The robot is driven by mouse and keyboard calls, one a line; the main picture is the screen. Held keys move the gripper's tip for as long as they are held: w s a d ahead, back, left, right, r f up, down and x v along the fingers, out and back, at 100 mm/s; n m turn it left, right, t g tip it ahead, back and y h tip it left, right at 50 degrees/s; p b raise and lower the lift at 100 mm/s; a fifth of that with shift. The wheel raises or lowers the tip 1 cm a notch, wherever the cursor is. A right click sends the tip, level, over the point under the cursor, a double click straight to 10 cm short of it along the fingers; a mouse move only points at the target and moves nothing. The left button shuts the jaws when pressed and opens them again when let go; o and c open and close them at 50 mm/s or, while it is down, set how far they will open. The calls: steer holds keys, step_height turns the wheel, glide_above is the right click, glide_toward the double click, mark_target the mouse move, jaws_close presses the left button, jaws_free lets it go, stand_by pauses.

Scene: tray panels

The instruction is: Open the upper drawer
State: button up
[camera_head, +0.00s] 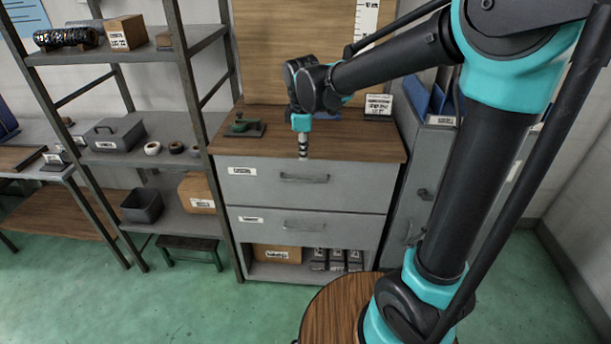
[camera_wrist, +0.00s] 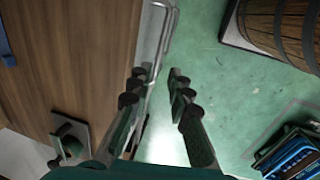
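The upper drawer (camera_head: 265,190) of the grey cabinet looks shut. Its bar handle (camera_head: 304,179) runs across the drawer front and also shows in the wrist view (camera_wrist: 158,75) as pale metal bars beyond the fingertips. The lower drawer (camera_head: 265,232) also looks shut. My gripper (camera_head: 303,154) points down at the cabinet's front edge, above the upper handle in the head view. In the wrist view my gripper (camera_wrist: 161,73) is open, with a clear gap between its two fingers and nothing held. The handle's exact depth relative to the fingertips is hard to tell.
The wooden cabinet top (camera_head: 370,142) carries a green tool (camera_head: 242,126) at left and a small sign (camera_head: 379,106). Shelving (camera_head: 215,150) stands close at left, a grey cabinet with blue binders (camera_head: 440,100) at right. A barrel (camera_wrist: 285,30) stands on the floor.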

mark_target(304, 181)
steer(key=f, duration=0.4)
steer(key=w+f, duration=0.1)
steer(key=f, duration=0.2)
steer(key=w+f, duration=0.1)
steer(key=f, duration=0.3)
steer(key=shift+w+f, duration=0.1)
steer(key=shift+f, duration=0.2)
jaws_close()
